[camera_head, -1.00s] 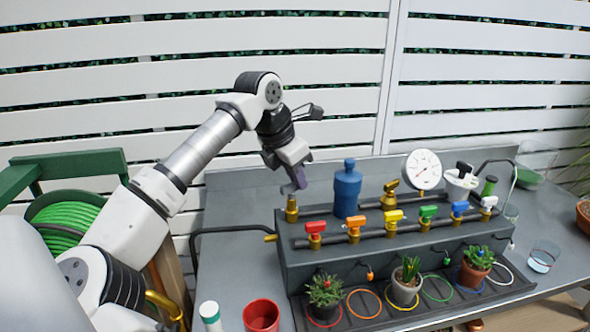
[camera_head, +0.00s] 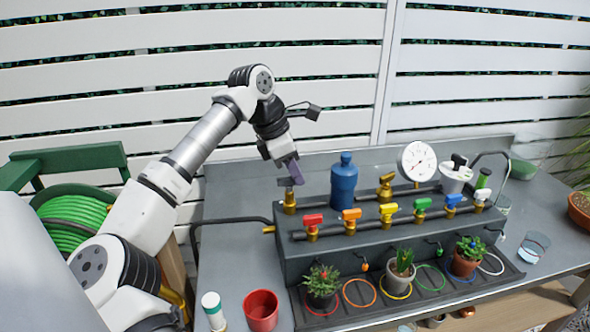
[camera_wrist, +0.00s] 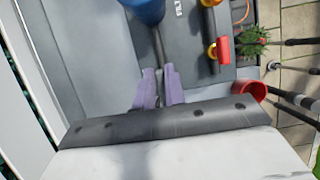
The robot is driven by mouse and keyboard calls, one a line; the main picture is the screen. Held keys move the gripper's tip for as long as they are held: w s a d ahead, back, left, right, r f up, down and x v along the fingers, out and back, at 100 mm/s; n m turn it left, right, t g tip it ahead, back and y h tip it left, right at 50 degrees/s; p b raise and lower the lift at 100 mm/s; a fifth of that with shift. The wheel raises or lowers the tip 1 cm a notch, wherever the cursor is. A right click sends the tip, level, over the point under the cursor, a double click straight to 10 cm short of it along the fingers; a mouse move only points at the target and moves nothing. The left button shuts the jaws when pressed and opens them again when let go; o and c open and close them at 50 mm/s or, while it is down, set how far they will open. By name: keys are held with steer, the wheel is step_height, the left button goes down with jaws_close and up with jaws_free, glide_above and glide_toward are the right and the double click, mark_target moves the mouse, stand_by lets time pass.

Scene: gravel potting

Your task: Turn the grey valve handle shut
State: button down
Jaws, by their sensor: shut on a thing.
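The grey valve handle (camera_head: 287,182) sits on top of the brass valve (camera_head: 290,202) at the left end of the grey bench block, left of the blue filter bottle (camera_head: 343,182). My gripper (camera_head: 296,176) reaches down to it from above, its purple fingers shut on the handle. In the head view part of the handle shows to the left of the fingers. In the wrist view the purple fingers of my gripper (camera_wrist: 159,88) stand close together below the blue bottle (camera_wrist: 143,8); the handle between them is mostly hidden.
A pipe with several coloured valves, red (camera_head: 313,220) at the left, runs along the block's front. A pressure gauge (camera_head: 417,161) stands behind. A red cup (camera_head: 261,309) and a white bottle (camera_head: 213,311) stand at the front left; potted plants (camera_head: 321,288) sit below the pipe.

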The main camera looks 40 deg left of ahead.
steer(key=shift+r, duration=0.1)
steer(key=c, duration=1.5)
jaws_free()
steer(key=shift+o, duration=0.2)
steer(key=v, duration=1.3)
steer(key=shift+a+r+b, duration=0.15)
steer(key=shift+r+b, duration=0.15)
steer(key=shift+b, duration=0.05)
